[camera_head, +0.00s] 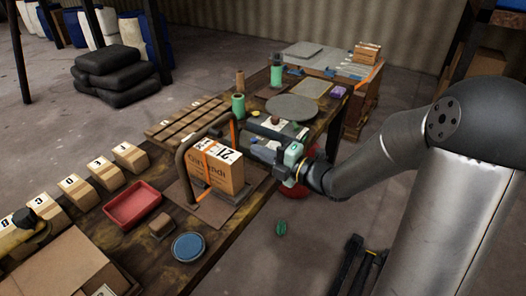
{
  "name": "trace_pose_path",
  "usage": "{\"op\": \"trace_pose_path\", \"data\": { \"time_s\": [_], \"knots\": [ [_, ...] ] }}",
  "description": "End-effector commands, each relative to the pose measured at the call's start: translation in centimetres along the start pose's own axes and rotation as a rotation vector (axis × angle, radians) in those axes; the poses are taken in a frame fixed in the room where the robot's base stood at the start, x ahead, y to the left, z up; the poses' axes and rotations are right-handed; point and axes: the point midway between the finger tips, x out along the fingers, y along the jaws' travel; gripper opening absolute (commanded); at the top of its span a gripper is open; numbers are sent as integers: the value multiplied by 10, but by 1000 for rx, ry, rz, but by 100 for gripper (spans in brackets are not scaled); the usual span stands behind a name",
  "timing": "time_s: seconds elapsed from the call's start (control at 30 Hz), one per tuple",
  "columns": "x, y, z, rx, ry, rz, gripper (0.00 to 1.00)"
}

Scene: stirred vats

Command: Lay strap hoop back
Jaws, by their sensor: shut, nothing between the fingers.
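The strap hoop (181,166) is a dark brown bent tube standing upright at the left and back of a cardboard box (228,175). It rises from a flat brown base plate and arches toward the back. An orange strap (199,184) shows at the box's left side, and another orange strip shows by the hoop's far end. The box has a white label with "21" on top and hides part of the hoop. My gripper (279,173) is shut and empty, to the right of the box and apart from the hoop. Its fingertips are small and hard to make out.
Dark equipment sits close behind my gripper. Floor right of the bench is mostly open.

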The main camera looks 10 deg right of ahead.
Motion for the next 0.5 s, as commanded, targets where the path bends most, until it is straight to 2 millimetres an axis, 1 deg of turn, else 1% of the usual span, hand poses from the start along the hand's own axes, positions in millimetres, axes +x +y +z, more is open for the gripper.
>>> {"op": "trace_pose_path", "data": {
  "time_s": [0.03, 0.1, 0.3, 0.4, 0.5],
  "knots": [
    [13, 1, -1, 2, 5, 1, 0],
    [28, 1, -1, 2, 5, 1, 0],
    [69, 1, -1, 3, 3, 2, 0],
    [84, 1, 0, 2, 1, 1, 0],
    [95, 1, -1, 3, 2, 1, 0]
  ]
}}
